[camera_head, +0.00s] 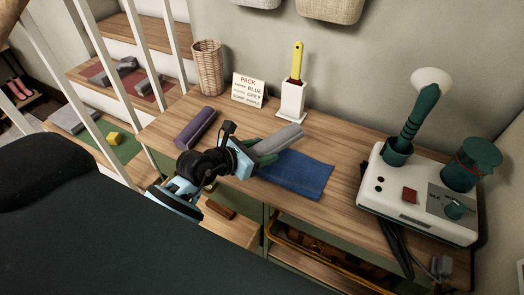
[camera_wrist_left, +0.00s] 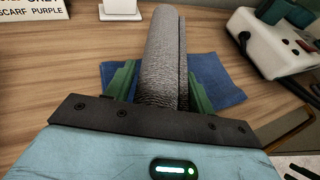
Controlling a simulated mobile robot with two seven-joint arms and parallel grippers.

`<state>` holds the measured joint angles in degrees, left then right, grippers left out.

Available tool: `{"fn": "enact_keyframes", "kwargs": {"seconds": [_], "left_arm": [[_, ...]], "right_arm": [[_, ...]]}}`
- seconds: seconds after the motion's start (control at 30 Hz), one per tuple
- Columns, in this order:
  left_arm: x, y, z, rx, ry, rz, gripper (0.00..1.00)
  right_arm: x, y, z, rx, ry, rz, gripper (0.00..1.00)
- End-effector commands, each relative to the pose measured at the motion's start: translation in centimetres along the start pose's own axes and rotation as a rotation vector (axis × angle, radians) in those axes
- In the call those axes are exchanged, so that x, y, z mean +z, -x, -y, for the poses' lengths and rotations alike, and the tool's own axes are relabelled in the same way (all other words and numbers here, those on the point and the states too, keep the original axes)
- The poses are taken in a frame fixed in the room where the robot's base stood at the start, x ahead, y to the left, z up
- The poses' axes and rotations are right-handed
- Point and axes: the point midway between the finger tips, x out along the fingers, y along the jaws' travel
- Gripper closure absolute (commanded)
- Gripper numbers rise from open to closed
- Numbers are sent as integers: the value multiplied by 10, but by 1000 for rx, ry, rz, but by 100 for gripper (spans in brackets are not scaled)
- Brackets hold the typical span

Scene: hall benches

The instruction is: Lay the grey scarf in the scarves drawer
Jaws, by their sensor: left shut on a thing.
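The rolled grey scarf (camera_head: 283,138) is in my left gripper (camera_head: 258,150), above the bench top and over a flat blue cloth (camera_head: 300,178). In the left wrist view the grey scarf (camera_wrist_left: 165,50) lies between the green fingers of the left gripper (camera_wrist_left: 162,92), pointing away from the palm. Below the bench's front edge, an open drawer with a yellow rim (camera_head: 315,262) holds brown and orange things. Left of it a wooden surface (camera_head: 238,232) bears a small red-brown object. I cannot tell which is the scarves drawer. My right gripper is not in view.
A rolled purple scarf (camera_head: 195,128) lies left on the bench. Behind stand a packing sign (camera_head: 249,90), a wicker basket (camera_head: 207,68) and a white holder (camera_head: 291,100) with a yellow-handled tool. A white machine (camera_head: 415,205) fills the right end. White railings rise at left.

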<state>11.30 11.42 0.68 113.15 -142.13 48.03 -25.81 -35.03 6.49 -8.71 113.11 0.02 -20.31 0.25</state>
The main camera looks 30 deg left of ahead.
Motion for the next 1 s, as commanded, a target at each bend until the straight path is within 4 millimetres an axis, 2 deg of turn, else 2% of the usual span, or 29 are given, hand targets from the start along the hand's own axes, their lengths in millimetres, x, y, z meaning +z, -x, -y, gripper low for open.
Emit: {"fn": "enact_keyframes", "kwargs": {"seconds": [0.13,0.47,0.6,0.7,1.0], "left_arm": [[3,-13,-13,0,1,0,70],[6,-22,-24,1,1,1,70],[-17,-30,-22,0,4,-4,70],[-26,-34,-22,-1,3,-3,70],[-27,-35,-22,0,1,1,70]], "right_arm": [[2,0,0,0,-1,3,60],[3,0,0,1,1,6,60],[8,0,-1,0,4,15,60],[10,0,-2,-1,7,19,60],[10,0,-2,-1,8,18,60]]}}
